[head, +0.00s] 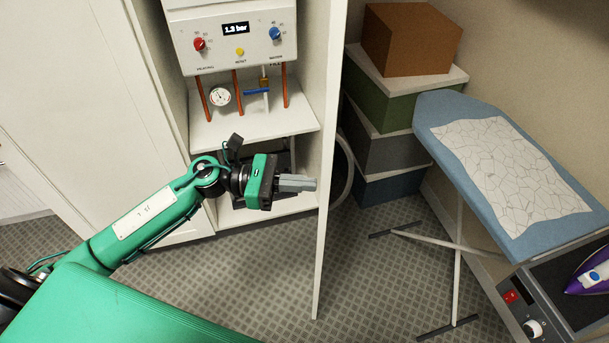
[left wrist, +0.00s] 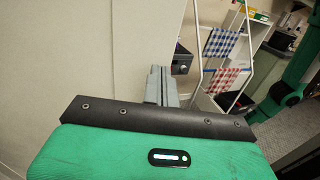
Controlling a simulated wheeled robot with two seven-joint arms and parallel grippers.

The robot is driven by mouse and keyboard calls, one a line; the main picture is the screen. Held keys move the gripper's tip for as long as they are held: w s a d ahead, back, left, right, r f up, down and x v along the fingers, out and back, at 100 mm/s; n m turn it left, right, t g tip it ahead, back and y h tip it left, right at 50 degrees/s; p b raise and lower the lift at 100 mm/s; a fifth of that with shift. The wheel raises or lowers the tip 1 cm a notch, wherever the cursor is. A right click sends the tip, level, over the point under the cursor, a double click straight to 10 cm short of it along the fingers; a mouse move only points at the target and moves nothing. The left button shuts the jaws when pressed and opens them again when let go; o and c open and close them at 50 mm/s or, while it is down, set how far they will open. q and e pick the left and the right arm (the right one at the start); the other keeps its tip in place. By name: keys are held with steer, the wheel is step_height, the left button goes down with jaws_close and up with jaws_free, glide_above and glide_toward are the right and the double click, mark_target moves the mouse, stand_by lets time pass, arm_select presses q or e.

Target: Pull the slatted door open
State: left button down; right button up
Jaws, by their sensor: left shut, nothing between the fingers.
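The white door (head: 328,150) stands swung out from a white cupboard and shows nearly edge-on in the head view, so I cannot make out its slats. My left gripper (head: 312,184) is in front of the cupboard opening, on the door's inner side. Its grey fingers are shut and empty, with the tips close to the door; I cannot tell whether they touch it. The shut fingers also show in the left wrist view (left wrist: 160,85). No handle is visible. My right gripper is not in view.
Inside the cupboard, a white boiler unit (head: 233,40) hangs above a shelf (head: 255,122) with pipes and a gauge (head: 219,97). Right of the door are stacked boxes (head: 385,100) and an ironing board (head: 455,110). A rack with checked cloths (left wrist: 220,43) shows in the wrist view.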

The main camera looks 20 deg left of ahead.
arm_select(q)
steer(key=shift+w+d, duration=0.1)
steer(key=shift+d, duration=0.15)
steer(key=w+d+n+t+y+p, duration=0.1)
steer(key=w+d+t+p, duration=0.1)
steer(key=d, duration=0.8)
steer(key=w+d+n+t+p, duration=0.2)
steer(key=w+d+p, duration=0.3)
steer(key=d, duration=0.6)
steer(key=p, duration=0.2)
steer(key=shift+w+t+y+p, duration=0.25)
steer(key=shift+t+y+p, duration=0.05)
steer(key=shift+t+y, duration=0.1)
